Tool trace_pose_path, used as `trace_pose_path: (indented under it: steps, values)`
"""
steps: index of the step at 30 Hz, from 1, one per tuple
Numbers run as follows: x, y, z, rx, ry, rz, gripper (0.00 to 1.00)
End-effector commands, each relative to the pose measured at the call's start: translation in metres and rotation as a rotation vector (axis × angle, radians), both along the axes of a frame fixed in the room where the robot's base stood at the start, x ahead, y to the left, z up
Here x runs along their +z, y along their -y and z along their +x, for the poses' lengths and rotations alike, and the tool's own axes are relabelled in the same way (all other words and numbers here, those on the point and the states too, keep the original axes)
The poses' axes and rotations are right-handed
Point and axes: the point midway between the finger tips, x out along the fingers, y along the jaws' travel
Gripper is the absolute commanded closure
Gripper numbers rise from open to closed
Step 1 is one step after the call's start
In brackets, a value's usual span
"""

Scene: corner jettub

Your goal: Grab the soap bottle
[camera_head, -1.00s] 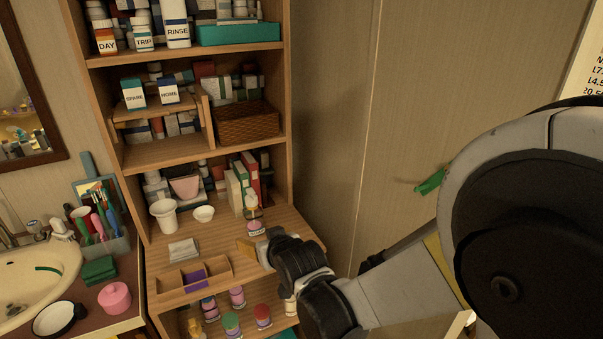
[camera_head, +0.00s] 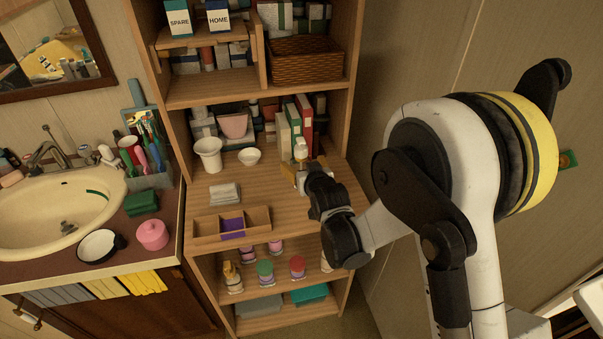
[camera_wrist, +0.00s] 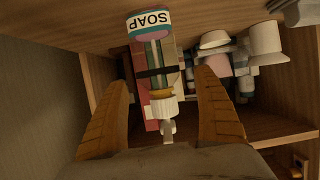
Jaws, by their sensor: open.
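The soap bottle (camera_head: 301,150) stands on the middle shelf, in front of upright books; its white pump top shows in the head view and its lower part is hidden by my gripper. In the wrist view it appears upside down, with a white SOAP label (camera_wrist: 151,24) at the top and the pump lower down. My gripper (camera_head: 304,176) is open just in front of the bottle. In the wrist view its two orange-brown fingers (camera_wrist: 163,80) lie on either side of the bottle's pump end, with gaps on both sides.
Red and green books (camera_head: 304,124) stand behind the bottle. The shelf's right side panel is close by.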

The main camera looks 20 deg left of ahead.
Motion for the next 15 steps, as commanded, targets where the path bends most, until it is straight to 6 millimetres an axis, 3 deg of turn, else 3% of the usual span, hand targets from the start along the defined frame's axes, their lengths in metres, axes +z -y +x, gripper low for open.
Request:
trace_pose_path:
  steps: [6,13,14,15]
  values:
    - [-0.013,-0.013,0.022,0.0,0.0,0.0,0.21]
    - [-0.011,-0.014,0.023,0.0,0.0,0.0,0.21]
    - [-0.011,-0.014,0.023,0.0,0.0,0.0,0.26]
    - [-0.011,-0.014,0.023,0.0,0.0,0.0,0.38]
